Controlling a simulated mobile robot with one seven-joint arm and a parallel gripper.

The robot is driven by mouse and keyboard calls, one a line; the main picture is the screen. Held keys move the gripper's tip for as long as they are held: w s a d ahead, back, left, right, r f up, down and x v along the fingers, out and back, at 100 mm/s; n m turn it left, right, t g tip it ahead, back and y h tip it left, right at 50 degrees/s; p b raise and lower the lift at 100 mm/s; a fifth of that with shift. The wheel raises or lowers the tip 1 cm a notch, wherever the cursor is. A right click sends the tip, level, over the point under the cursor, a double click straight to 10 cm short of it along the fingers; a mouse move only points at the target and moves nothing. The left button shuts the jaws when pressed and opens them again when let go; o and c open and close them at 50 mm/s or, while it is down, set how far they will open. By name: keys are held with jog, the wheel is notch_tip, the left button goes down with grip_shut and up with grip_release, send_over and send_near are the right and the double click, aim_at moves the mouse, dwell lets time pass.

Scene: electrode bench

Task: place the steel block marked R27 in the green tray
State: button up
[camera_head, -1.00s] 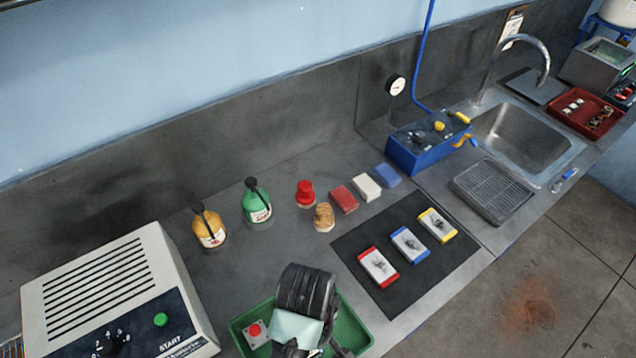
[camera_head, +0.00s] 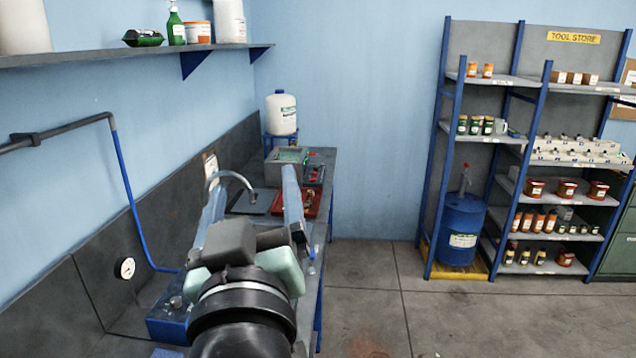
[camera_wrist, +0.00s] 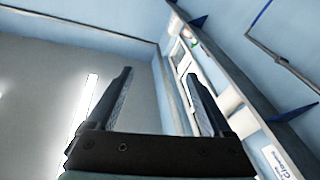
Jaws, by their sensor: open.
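My gripper (camera_wrist: 159,74) is open in the wrist view. Its two dark fingers stand well apart with nothing between them, and beyond them are only walls, the ceiling and a shelf. The steel block marked R27 and the green tray are not in either view now.
The bench's far end holds the tap (camera_head: 235,178) and a red tray (camera_head: 312,204), partly behind my arm. A wall shelf (camera_head: 100,55) runs along the upper left. A tool store rack (camera_head: 447,150) and a blue drum (camera_head: 462,228) stand right. Floor between is clear.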

jog(key=s+d+r+m+t+h, duration=0.1)
jog(key=s+d+r+m+t, duration=0.1)
jog(key=r, duration=0.7)
jog(key=s+d+r+m+t+h, duration=0.2)
jog(key=s+d+r+t, duration=0.3)
jog(key=s+r, duration=0.3)
jog(key=shift+s+d+r+m+t, duration=0.3)
jog(key=shift+s+d+r+m, duration=0.05)
jog(key=shift+r+m, duration=0.15)
jog(key=shift+f, duration=0.1)
notch_tip(320, 180, down, 8)
jog(key=b, duration=0.7)
jog(key=shift+a+b, duration=0.15)
jog(key=shift+b, duration=0.2)
jog(key=shift+w, duration=0.1)
